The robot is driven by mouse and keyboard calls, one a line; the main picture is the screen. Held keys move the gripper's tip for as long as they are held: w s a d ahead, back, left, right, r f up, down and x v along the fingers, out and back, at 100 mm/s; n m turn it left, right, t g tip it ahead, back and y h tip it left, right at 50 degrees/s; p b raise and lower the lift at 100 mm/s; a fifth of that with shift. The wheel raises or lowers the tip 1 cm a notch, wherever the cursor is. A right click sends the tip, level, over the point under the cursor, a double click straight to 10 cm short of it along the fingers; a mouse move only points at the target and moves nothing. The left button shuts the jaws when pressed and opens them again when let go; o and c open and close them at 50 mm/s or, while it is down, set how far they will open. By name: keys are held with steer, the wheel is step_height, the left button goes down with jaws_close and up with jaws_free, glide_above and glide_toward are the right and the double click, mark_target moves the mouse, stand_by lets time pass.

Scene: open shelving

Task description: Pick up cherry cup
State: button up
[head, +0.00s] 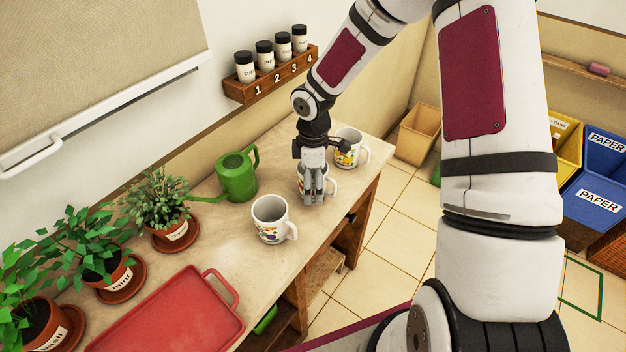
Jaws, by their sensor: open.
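Three white cups with coloured prints stand upright on the wooden bench. The front cup (269,221) has a small multicoloured print and its handle to the right. The middle cup (329,187) is largely hidden behind my gripper, with its handle showing at right. The back cup (347,150) has a yellow, red and green print. The prints are too small for me to tell which is the cherry cup. My gripper (313,198) points down at the middle cup, its fingers in front of the cup's body. It is open; whether it touches the cup is hidden.
A green watering can (237,178) stands left of the cups. Potted plants (160,205) and a red tray (165,318) fill the near left bench. A spice rack (270,75) hangs on the wall behind. The bench's right edge is close to the cups.

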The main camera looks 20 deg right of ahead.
steer(key=c, duration=1.3)
steer(key=shift+r, duration=0.1)
